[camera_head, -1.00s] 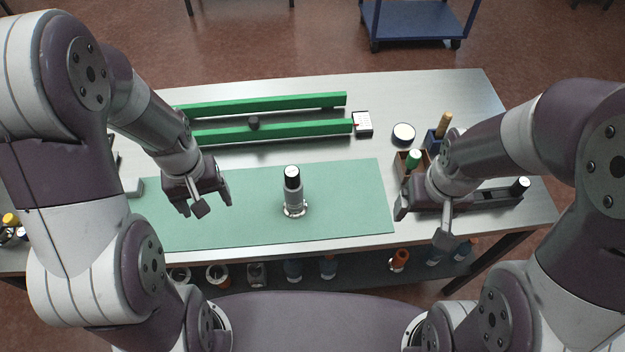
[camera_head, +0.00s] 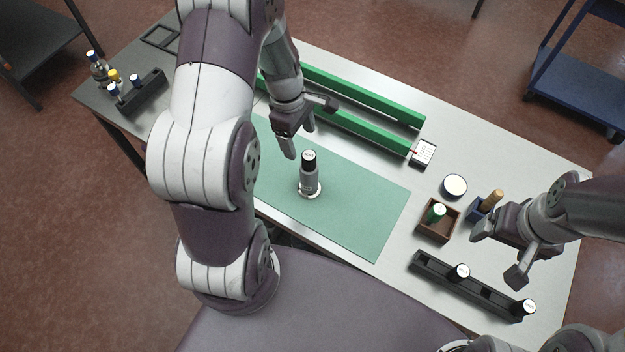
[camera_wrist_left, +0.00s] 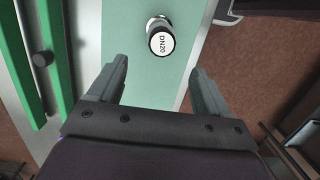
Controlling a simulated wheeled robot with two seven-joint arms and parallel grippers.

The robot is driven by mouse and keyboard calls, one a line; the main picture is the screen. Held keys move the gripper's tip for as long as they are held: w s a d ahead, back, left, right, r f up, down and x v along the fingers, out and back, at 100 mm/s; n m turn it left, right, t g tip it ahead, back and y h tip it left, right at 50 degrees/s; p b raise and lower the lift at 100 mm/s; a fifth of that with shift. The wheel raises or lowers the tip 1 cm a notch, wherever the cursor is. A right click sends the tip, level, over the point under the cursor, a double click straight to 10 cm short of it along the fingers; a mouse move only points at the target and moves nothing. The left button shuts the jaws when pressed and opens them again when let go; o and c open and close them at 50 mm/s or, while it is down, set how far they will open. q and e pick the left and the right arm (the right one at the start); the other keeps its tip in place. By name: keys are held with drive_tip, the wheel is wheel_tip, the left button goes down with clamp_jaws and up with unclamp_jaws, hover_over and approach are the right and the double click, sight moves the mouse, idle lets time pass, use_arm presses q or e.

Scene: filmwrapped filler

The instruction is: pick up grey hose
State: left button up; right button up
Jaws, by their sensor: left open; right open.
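The grey hose (camera_head: 309,181) looks like a short grey cylinder with a black upper part and a white top label. It stands upright in a pale ring on the green mat (camera_head: 365,220). In the left wrist view the hose (camera_wrist_left: 161,39) shows its label "DN20" beyond the fingertips, between their lines. My left gripper (camera_head: 298,138) is open and empty, above and just behind the hose, apart from it. Its fingers also show in the left wrist view (camera_wrist_left: 158,72). My right gripper (camera_head: 502,240) is open and empty over the table's right side.
Green rails (camera_head: 365,95) lie behind the mat, with a small white-faced box (camera_head: 424,152) at their end. A round white-topped tin (camera_head: 454,185), a brown box (camera_head: 437,232), a blue holder (camera_head: 480,207) and a black rack (camera_head: 440,274) stand right. The mat's right part is clear.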

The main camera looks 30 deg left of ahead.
sight(308, 165)
use_arm(q)
drive_tip(key=f, duration=0.3)
drive_tip(key=d+f+p, duration=0.1)
drive_tip(key=f, duration=0.2)
drive_tip(key=d+f+p, duration=0.1)
drive_tip(key=f, duration=0.3)
drive_tip(key=shift+s+d+f, duration=0.1)
drive_tip(key=shift+s+d, duration=0.05)
drive_tip(key=shift+f, duration=0.45)
drive_tip(key=shift+d, duration=0.1)
drive_tip(key=c, duration=0.3)
drive_tip(key=shift+r, duration=0.1)
drive_tip(key=c, duration=1)
clamp_jaws()
